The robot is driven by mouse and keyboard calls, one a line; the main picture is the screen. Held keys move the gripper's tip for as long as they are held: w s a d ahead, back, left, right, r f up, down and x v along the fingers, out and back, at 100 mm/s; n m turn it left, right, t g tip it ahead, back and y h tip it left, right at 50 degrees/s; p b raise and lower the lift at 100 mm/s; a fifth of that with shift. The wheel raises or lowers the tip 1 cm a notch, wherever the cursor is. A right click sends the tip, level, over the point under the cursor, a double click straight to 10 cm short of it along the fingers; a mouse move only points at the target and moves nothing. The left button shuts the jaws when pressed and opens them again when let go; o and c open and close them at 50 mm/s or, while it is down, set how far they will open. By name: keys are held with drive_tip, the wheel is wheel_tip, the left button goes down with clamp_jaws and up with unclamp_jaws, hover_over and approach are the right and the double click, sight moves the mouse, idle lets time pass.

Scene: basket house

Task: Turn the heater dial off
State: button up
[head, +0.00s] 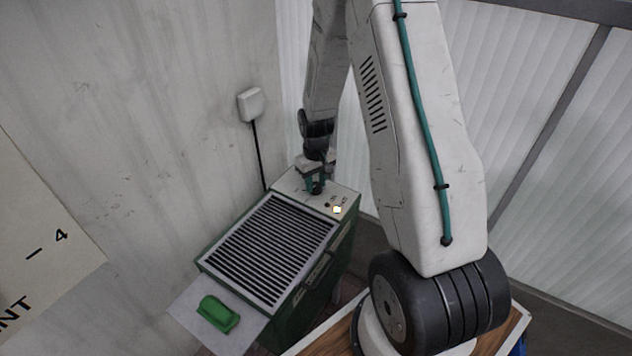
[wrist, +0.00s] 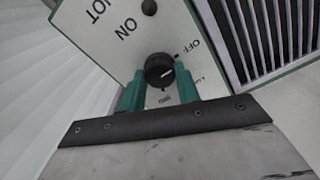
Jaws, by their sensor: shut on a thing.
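The heater (head: 348,235) is a green box with a dark grille, standing against the wall in the head view. Its black round dial (wrist: 159,68) is on the pale panel in the wrist view, with a short white pointer line directed right and slightly up. The printed OFF mark lies up and right of the dial; smaller lettering is below it, partly hidden. My gripper (wrist: 160,84) has its green fingers either side of the dial, shut on it. In the head view my gripper (head: 316,185) is down on the heater's panel and hides the dial.
A small light (head: 337,209) glows on the panel. A green object (head: 218,313) lies on a pale shelf before the grille. A white wall box (head: 251,103) with a black cable is behind. The ribbed wall is close on the right.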

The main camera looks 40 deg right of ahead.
sight(316, 184)
idle(0.3)
drive_tip(key=o, duration=1)
wheel_tip(316, 184, up, 8)
drive_tip(key=shift+f, duration=0.1)
idle(0.4)
